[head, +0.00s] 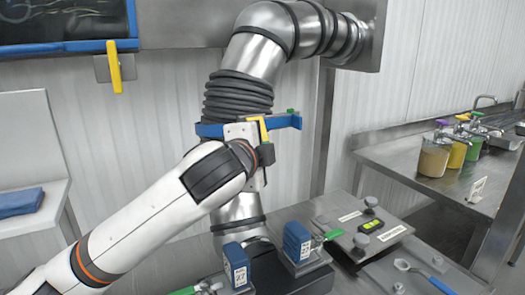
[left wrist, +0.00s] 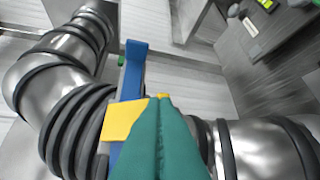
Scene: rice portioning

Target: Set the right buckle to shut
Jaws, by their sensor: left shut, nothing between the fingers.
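A blue clamp band (head: 210,130) goes round the silver pipe, with a blue bar (head: 287,121) sticking out to the right. A yellow piece (head: 264,129) shows at the bar, beside my left wrist; I cannot tell whether this buckle is open or shut. In the left wrist view the blue bar (left wrist: 133,75) and the yellow piece (left wrist: 123,120) lie just left of my left gripper (left wrist: 162,100). Its green fingers are shut and empty, close to the yellow piece; contact is unclear. In the head view my left wrist hides the fingers. My right gripper is not in view.
Black ribbed hose (head: 239,97) and silver pipe rise close behind my left arm. Two blue blocks (head: 298,241) (head: 236,264) stand on the bench below. A steel table (head: 385,160) at the right holds several filled jugs (head: 433,160).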

